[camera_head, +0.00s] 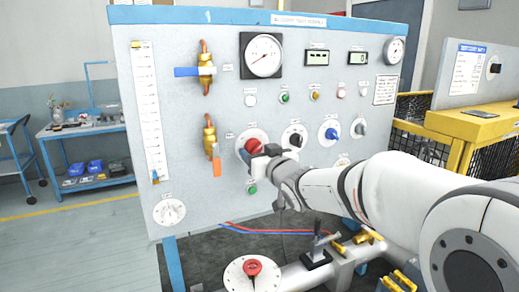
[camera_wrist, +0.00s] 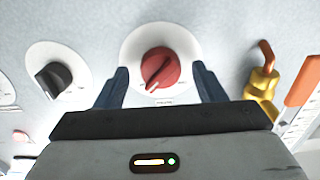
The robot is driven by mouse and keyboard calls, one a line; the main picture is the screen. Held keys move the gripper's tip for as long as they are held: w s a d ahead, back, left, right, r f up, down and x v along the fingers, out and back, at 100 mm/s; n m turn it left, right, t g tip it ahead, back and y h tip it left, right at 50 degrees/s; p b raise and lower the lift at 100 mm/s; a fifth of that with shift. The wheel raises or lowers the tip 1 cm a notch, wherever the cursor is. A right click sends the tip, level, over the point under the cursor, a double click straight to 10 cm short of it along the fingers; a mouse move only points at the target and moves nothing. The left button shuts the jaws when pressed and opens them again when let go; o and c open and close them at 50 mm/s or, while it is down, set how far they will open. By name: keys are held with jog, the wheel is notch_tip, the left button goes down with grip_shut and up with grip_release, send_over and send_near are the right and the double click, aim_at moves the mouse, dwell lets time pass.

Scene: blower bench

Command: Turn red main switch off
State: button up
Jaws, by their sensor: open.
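The red main switch (camera_wrist: 160,68) is a round red knob on a white round plate. Its white pointer mark slants to the lower left in the wrist view. In the head view the red switch (camera_head: 251,145) sits on the grey panel, partly hidden by my gripper. My gripper (camera_wrist: 160,70) is open and faces the panel, with one finger on each side of the knob. Gaps show between the fingers and the knob; how far the tips are from the panel is unclear. My gripper (camera_head: 263,154) also shows in the head view.
A black knob (camera_wrist: 53,78) lies to the left and a brass valve with an orange handle (camera_wrist: 262,85) to the right in the wrist view. A blue knob (camera_head: 331,133) is on the panel. Below stands a pipe with a red-knobbed fitting (camera_head: 253,268).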

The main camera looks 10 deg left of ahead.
jog(key=shift+w+a, duration=0.25)
jog(key=shift+w, duration=0.15)
jog(key=shift+s, duration=0.1)
jog(key=c, duration=1)
